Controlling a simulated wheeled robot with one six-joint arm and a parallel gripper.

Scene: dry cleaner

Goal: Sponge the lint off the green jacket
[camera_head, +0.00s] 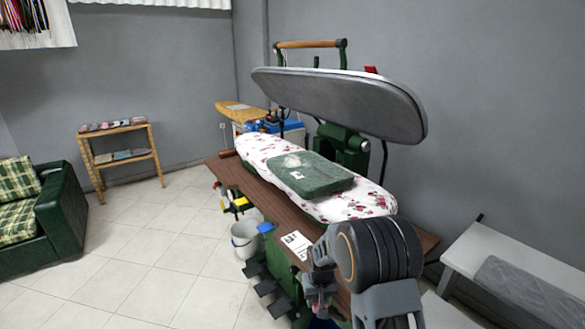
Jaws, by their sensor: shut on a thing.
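The folded green jacket (310,176) lies flat on the white floral pad (363,205) of the pressing machine. A pale, fuzzy patch (291,160), like lint, shows on its upper left part, with a small white mark just below. My gripper (320,304) is low in front of the table, at the bottom of the picture, apart from the jacket and nearer to me. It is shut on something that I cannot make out. A dark blue bit shows at the bottom edge by the gripper. I cannot pick out a sponge for certain.
The press's grey upper plate (340,100) is raised above the jacket. A card (297,243) lies on the brown table (228,174). A bucket (245,238) and pedals (265,283) stand in front.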

